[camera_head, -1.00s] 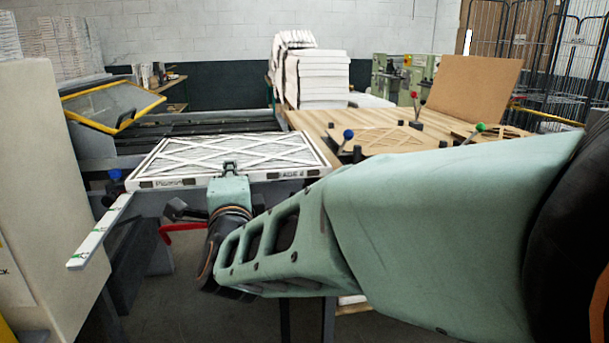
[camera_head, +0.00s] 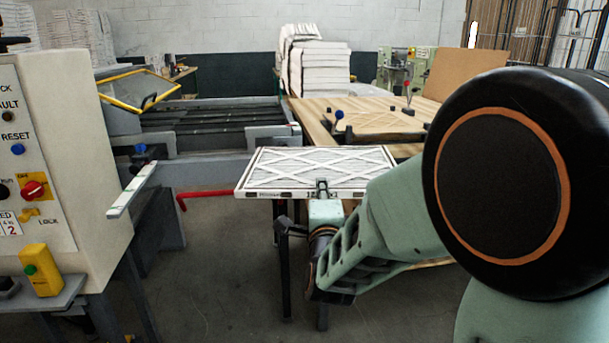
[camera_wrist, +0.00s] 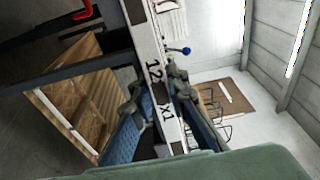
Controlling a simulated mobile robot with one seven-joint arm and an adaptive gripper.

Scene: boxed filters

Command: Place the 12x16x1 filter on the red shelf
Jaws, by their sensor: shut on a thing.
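A white-framed filter (camera_head: 300,165) with a criss-cross face is held roughly level by its near edge. My gripper (camera_head: 322,188) is shut on that edge. In the wrist view the filter's white edge (camera_wrist: 146,38) runs between the two fingers of my gripper (camera_wrist: 160,98), and "12" and "x1" are readable on it; the middle of the label is hidden by a finger. No red shelf can be made out; only a red bar (camera_head: 208,193) shows low behind the filter's left side.
A control cabinet (camera_head: 60,150) with a yellow box (camera_head: 41,270) stands close at the left. A wooden-topped table (camera_head: 310,112) lies behind the filter, with a white stack (camera_head: 318,70) beyond. A grey machine (camera_head: 210,125) is at back left. Bare floor (camera_head: 215,260) shows at lower middle.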

